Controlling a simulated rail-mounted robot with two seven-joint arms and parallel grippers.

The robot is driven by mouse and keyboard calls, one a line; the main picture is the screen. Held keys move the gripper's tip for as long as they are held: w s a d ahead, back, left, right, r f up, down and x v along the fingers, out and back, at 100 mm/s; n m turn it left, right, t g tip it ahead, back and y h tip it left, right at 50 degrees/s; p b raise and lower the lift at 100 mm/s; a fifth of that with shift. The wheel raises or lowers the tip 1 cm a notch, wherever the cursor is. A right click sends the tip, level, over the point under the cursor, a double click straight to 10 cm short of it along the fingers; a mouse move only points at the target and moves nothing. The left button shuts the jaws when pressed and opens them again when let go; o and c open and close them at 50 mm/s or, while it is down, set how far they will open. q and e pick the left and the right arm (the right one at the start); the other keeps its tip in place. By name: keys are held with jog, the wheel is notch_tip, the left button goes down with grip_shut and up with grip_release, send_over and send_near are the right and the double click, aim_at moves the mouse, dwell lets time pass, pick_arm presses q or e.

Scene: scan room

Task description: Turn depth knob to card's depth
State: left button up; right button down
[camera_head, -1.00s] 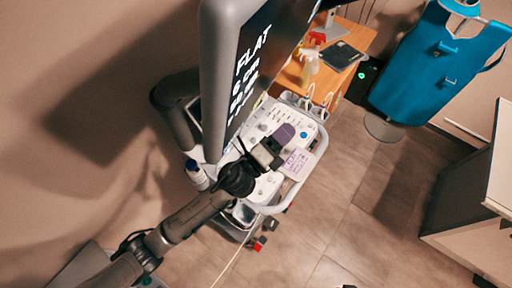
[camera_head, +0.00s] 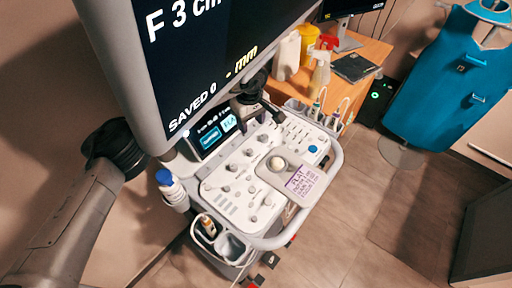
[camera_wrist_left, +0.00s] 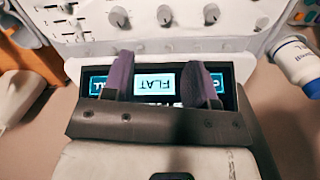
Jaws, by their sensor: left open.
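The scanner's control panel (camera_head: 245,180) is white with several grey knobs; a row of them shows in the left wrist view, with one knob (camera_wrist_left: 165,15) near the top middle. I cannot tell which is the depth knob. A card (camera_head: 303,183) with purple print lies at the panel's front right; its top word seems to be FLAT, the rest is too small. The monitor (camera_head: 200,60) partly shows "F 3 cm" and "SAVED 0". My left gripper (camera_wrist_left: 162,68) is open and empty, its purple fingers in front of the touch strip (camera_wrist_left: 153,83), short of the knobs.
The monitor overhangs the panel and hides part of my left arm. A rail (camera_head: 333,185) rims the panel. A white bottle with a blue cap (camera_head: 170,187) stands at its left side. Probes (camera_head: 320,106) stand at the back right, beside a wooden desk (camera_head: 368,54) with bottles.

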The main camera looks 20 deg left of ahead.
aim_at(250, 150)
pick_arm(q)
jog(key=f, duration=0.4)
jog(key=f+b, duration=0.1)
jog(key=f, duration=0.7)
jog(key=shift+s+a, duration=0.15)
jog(key=shift+a, duration=0.15)
jog(key=shift+f+b, duration=0.35)
jog(key=shift+f, duration=0.5)
jog(key=shift+c, duration=0.5)
jog(key=c, duration=0.8)
jog(key=shift+c, duration=0.2)
